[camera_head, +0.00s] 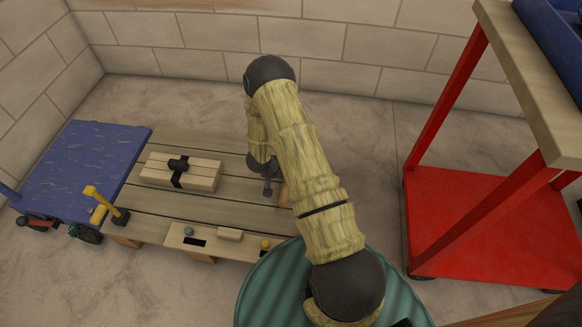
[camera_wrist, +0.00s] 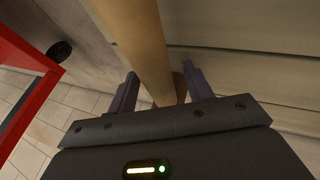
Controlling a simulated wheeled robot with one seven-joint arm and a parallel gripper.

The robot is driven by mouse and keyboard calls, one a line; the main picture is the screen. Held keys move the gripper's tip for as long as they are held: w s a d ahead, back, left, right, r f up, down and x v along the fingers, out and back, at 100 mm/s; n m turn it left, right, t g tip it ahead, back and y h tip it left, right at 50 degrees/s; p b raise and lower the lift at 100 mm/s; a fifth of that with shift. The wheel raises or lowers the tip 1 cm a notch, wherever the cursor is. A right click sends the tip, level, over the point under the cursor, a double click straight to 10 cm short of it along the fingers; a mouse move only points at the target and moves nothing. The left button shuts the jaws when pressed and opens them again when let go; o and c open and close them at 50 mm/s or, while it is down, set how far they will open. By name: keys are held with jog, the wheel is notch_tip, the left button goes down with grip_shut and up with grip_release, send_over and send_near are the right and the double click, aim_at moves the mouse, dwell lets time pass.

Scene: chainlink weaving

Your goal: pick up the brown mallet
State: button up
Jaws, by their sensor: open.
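The brown mallet (camera_wrist: 148,45) shows in the wrist view as a thick tan wooden bar running from the top edge down between my fingers, with a darker brown part (camera_wrist: 180,88) beside its lower end. My gripper (camera_wrist: 162,86) is open, with one dark finger on each side of the bar. I cannot tell whether either finger touches it. In the head view my gripper (camera_head: 268,186) is low over the slatted wooden platform (camera_head: 225,215), and only a small orange-brown piece of the mallet (camera_head: 284,196) shows. My arm hides the rest.
A strapped bundle of planks (camera_head: 205,176) lies on the platform. A yellow-handled tool (camera_head: 100,205) stands at its left end, beside a blue-topped cart (camera_head: 90,160). A tray (camera_head: 205,243) with small items is at the front.

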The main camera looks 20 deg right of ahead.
jog(key=shift+c, duration=0.2)
dwell(0.3)
grip_shut()
jog(key=shift+r, duration=0.1)
jog(key=shift+r, duration=0.1)
notch_tip(320, 180, up, 10)
jog(key=p, duration=0.6)
jog(key=shift+p, duration=0.4)
